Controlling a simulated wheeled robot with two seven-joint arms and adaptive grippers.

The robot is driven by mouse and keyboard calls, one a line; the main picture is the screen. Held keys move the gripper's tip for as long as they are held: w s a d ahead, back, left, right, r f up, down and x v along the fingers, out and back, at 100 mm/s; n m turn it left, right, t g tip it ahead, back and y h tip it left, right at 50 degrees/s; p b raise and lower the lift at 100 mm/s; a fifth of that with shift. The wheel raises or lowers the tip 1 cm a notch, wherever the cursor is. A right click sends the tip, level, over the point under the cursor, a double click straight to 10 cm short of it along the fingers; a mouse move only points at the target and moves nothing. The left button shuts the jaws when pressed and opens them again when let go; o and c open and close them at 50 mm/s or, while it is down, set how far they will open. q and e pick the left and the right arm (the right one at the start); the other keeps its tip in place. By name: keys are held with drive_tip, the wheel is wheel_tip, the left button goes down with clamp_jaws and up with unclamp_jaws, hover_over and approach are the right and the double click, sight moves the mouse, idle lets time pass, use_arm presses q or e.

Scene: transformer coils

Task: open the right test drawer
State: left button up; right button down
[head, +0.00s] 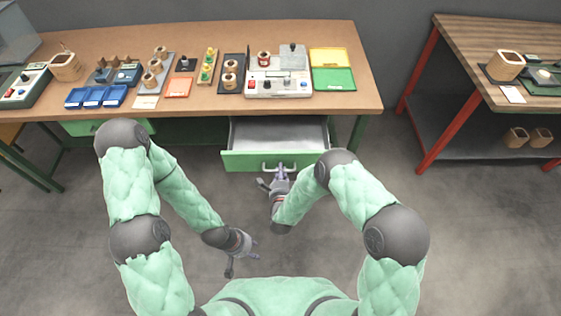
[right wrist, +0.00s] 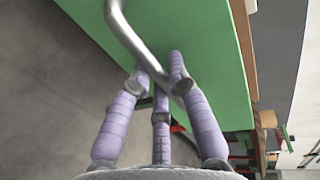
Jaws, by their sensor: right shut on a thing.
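The right test drawer (head: 270,160) has a green front and hangs under the long wooden bench, pulled out so that its grey, empty-looking inside shows. Its silver bar handle (head: 265,166) is on the front face, and the handle (right wrist: 130,35) also shows in the right wrist view. My right gripper (head: 280,177) is at the handle's right part; in the right wrist view its purple fingers (right wrist: 162,80) close around the bar. My left gripper (head: 246,250) is empty, low over the floor, away from the drawer, with its fingers spread.
The bench top (head: 200,108) carries coils, blue bins (head: 96,96), a test device (head: 278,85) and yellow and green trays (head: 333,78). Another green drawer (head: 75,128) is at the left. A red-legged table (head: 470,40) stands at the right. The floor before the drawer is clear.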

drive_tip(key=shift+f+v, duration=0.15)
drive_tip(key=shift+v, duration=0.7)
drive_tip(key=shift+f+v, duration=0.2)
drive_tip(key=shift+v, duration=0.6)
drive_tip(key=shift+s, duration=0.1)
drive_tip(key=c, duration=1.4)
unclamp_jaws()
drive_tip(key=v, duration=0.7)
drive_tip(key=shift+s, duration=0.25)
